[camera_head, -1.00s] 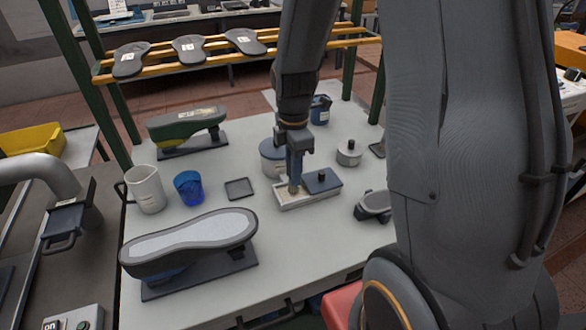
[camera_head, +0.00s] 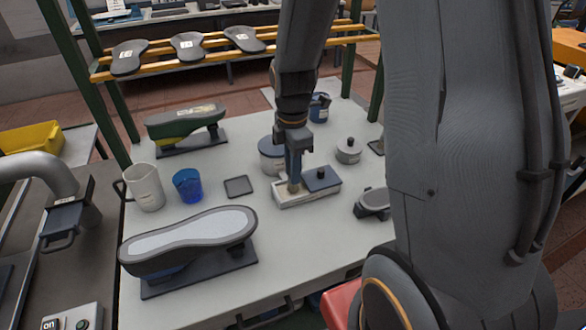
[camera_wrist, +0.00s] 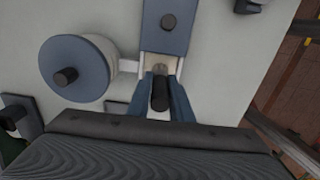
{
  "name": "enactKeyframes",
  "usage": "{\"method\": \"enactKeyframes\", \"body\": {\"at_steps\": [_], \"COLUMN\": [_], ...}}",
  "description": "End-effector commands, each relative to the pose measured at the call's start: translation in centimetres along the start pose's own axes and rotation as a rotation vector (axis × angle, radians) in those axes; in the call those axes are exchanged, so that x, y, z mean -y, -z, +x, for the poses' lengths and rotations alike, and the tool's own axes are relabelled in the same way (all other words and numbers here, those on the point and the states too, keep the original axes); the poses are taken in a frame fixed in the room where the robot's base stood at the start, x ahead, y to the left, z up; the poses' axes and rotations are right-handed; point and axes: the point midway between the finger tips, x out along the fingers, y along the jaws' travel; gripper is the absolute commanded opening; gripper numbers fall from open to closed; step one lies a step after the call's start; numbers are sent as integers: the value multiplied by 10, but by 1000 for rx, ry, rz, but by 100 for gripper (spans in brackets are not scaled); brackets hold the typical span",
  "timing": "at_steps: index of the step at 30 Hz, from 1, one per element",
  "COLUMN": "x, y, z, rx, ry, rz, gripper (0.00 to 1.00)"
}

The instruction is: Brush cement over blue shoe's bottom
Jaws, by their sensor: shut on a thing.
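The blue shoe (camera_head: 165,270) is upside down on a dark stand (camera_head: 200,272) at the front left of the table, its pale grey sole (camera_head: 190,237) facing up. My gripper (camera_head: 294,180) points down over the open end of a pale tray (camera_head: 295,200) at the table's middle. In the wrist view my gripper (camera_wrist: 162,98) is shut on a dark brush handle (camera_wrist: 160,92). The brush's lower end is at the tray's open part; its bristles are mostly hidden. A blue lid with a dark knob (camera_head: 321,178) covers the tray's other end.
A green and yellow shoe (camera_head: 185,122) stands on another stand behind. A white jug (camera_head: 146,188), a blue cup (camera_head: 187,186), a small dark tray (camera_head: 239,187) and a blue-lidded pot (camera_wrist: 75,68) stand nearby. Bare table lies between the blue shoe and the pale tray.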

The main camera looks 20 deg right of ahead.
Motion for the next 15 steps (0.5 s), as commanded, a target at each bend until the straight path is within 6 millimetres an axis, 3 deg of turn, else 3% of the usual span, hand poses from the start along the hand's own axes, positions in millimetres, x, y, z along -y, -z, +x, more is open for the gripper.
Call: {"method": "enactKeyframes", "body": {"at_steps": [15], "x": [0], "y": [0], "z": [6], "rx": [0], "ry": [0], "rz": [0], "gripper": [0]}}
